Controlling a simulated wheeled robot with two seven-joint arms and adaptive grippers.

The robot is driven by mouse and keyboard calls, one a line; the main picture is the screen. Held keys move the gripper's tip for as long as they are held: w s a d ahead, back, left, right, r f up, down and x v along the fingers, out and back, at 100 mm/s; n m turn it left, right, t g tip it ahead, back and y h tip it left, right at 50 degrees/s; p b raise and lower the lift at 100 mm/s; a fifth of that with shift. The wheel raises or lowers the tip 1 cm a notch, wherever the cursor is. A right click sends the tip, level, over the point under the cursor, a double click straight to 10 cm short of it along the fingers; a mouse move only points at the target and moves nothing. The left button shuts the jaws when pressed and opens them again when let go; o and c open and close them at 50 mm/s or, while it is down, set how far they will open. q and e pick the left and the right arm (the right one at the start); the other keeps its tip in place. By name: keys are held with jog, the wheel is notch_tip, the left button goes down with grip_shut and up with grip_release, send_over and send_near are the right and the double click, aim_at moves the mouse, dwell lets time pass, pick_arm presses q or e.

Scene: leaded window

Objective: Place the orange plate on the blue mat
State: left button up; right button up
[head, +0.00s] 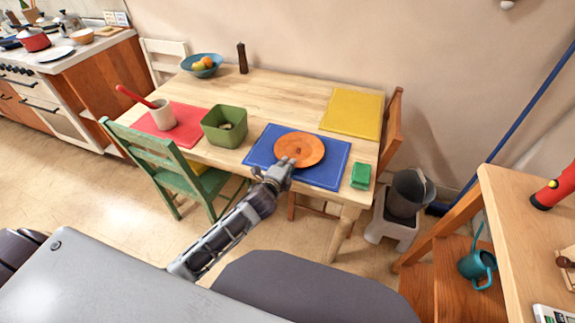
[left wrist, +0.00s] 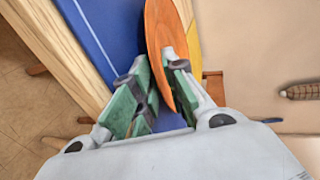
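The orange plate (head: 299,149) is over the upper middle of the blue mat (head: 325,177), inside its edges as seen in the head view. I cannot tell for sure whether it rests flat on the mat. My left gripper (head: 284,166) is at the plate's near rim. In the left wrist view the plate (left wrist: 160,45) reaches between the green-padded fingers (left wrist: 160,85). It lies close to the right finger, and a gap with blue mat (left wrist: 92,35) behind shows beside the left finger. My right gripper is not in view.
A green box (head: 224,126) stands left of the blue mat, and a small green item (head: 360,176) lies at its right.

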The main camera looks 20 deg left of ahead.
pick_arm(q)
jog(key=shift+s+r, duration=0.2)
jog(key=shift+s, duration=0.45)
jog(key=v, duration=1)
jog(key=shift+p, duration=0.35)
pick_arm(e)
jog(key=shift+s+d, duration=0.45)
jog(key=shift+s, duration=0.3)
pick_arm(q)
jog(key=shift+r, duration=0.1)
pick_arm(e)
jog(key=shift+w, duration=0.1)
